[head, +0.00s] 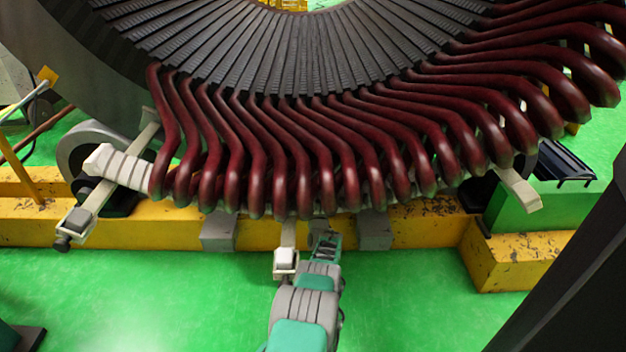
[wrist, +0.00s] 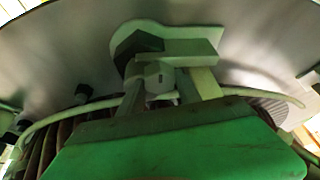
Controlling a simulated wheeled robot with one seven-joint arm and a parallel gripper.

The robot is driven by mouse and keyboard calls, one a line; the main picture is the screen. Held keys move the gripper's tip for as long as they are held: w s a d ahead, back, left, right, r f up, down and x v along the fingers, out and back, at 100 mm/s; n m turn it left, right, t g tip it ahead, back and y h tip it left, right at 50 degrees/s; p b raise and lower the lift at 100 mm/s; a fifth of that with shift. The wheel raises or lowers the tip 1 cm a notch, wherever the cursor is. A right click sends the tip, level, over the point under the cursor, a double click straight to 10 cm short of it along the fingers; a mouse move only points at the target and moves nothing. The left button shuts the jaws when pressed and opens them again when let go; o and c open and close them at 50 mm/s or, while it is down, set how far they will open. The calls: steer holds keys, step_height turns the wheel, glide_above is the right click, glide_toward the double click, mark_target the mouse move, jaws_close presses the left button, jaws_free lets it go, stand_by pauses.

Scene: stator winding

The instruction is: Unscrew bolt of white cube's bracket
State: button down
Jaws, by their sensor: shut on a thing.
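A small white cube (head: 285,258) sits in a pale bracket (head: 287,236) below the middle of the windings in the head view. My gripper (head: 326,240) is just right of it, under the dark red coils. In the wrist view my gripper (wrist: 160,74) has its two fingers shut around a small pale piece, which looks like the bolt (wrist: 160,80); its ends are mostly hidden. A dark hexagonal part (wrist: 134,46) and a pale plate (wrist: 185,47) lie just beyond the fingers. I cannot pick out the bolt in the head view.
The large stator's coils (head: 290,160) hang close above my gripper. A yellow beam (head: 420,222) with grey blocks runs behind it. Green floor (head: 180,300) in front is clear.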

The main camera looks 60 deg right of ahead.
steer(key=shift+s+d+n, duration=0.1)
steer(key=shift+s+n, duration=0.05)
steer(key=shift+n, duration=0.15)
steer(key=n+y, duration=0.2)
steer(key=n, duration=0.3)
steer(key=n+t+y, duration=0.1)
steer(key=n+y, duration=0.1)
steer(key=n, duration=0.3)
steer(key=n+t+y, duration=0.1)
steer(key=n+y, duration=0.1)
steer(key=n, duration=0.4)
steer(key=shift+s+d+r+y, duration=0.1)
steer(key=shift+d+r+y, duration=0.1)
steer(key=shift+y, duration=0.1)
steer(key=c, duration=1.1)
jaws_free()
steer(key=shift+s, duration=0.15)
steer(key=shift+o, duration=1.3)
steer(key=shift+w+a+f, duration=0.1)
steer(key=shift+w+a, duration=0.1)
steer(key=shift+w, duration=0.1)
